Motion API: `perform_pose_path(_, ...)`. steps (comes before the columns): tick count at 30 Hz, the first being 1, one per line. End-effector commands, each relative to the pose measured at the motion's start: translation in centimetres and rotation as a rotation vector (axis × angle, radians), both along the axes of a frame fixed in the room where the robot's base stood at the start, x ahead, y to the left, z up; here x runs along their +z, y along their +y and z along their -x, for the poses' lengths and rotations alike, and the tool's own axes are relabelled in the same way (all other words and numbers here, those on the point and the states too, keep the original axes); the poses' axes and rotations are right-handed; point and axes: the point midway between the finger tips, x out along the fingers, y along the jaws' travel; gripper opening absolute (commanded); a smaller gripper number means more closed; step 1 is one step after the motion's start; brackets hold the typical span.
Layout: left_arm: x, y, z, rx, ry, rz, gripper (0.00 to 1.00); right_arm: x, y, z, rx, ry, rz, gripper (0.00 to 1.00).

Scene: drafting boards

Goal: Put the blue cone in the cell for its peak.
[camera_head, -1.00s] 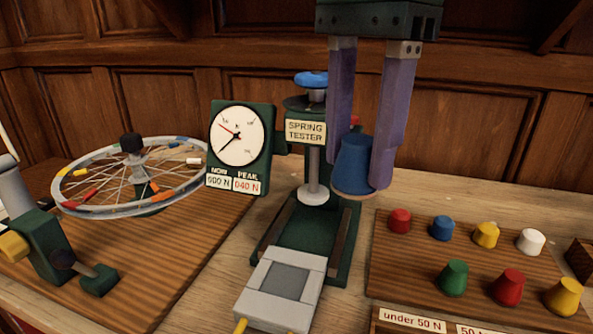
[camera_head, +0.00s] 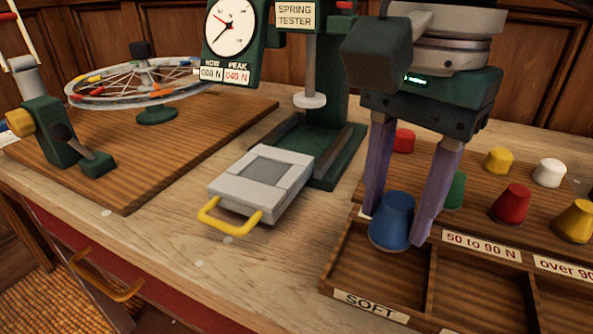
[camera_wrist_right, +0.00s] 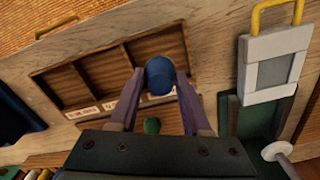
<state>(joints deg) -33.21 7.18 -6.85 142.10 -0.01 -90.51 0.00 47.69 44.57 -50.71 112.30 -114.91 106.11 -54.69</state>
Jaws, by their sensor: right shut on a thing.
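My right gripper (camera_head: 404,228) is shut on the blue cone (camera_head: 392,220), its wide end down. The cone is over the back part of the leftmost cell (camera_head: 375,270) of a wooden tray, whose front label reads SOFT. I cannot tell how far it is above the cell floor. In the right wrist view the cone (camera_wrist_right: 160,76) is between the fingertips, over the cell at the tray's right end. The spring tester display (camera_head: 225,72) reads NOW 000 N and PEAK 040 N. My left gripper is not in view.
Other cells are labelled 50 to 90 N (camera_head: 482,246) and over 90. Red, green, yellow and white cones stand on a board behind, including a red one (camera_head: 512,203). A grey block with a yellow handle (camera_head: 230,216) lies left of the tray. A wheel (camera_head: 140,80) stands further left.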

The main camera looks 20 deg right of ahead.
Motion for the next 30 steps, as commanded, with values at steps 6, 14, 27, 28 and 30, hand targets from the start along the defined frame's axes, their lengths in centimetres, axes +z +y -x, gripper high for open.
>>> perform_pose_path(6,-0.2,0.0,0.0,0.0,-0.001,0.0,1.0,-2.6,0.0,0.1,0.0,0.004,0.0,0.0)
perform_pose_path(14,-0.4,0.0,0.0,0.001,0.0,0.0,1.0,-5.0,0.0,0.0,0.0,0.0,0.001,0.0)
perform_pose_path(27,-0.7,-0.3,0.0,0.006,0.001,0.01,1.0,-5.2,0.0,0.0,-0.001,0.0,0.001,0.6)
perform_pose_path(28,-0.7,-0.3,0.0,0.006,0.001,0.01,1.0,-5.2,0.0,0.0,-0.001,0.0,0.001,0.64)
perform_pose_path(30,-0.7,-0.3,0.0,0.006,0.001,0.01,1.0,-5.2,0.0,0.0,-0.001,0.0,0.001,0.71)
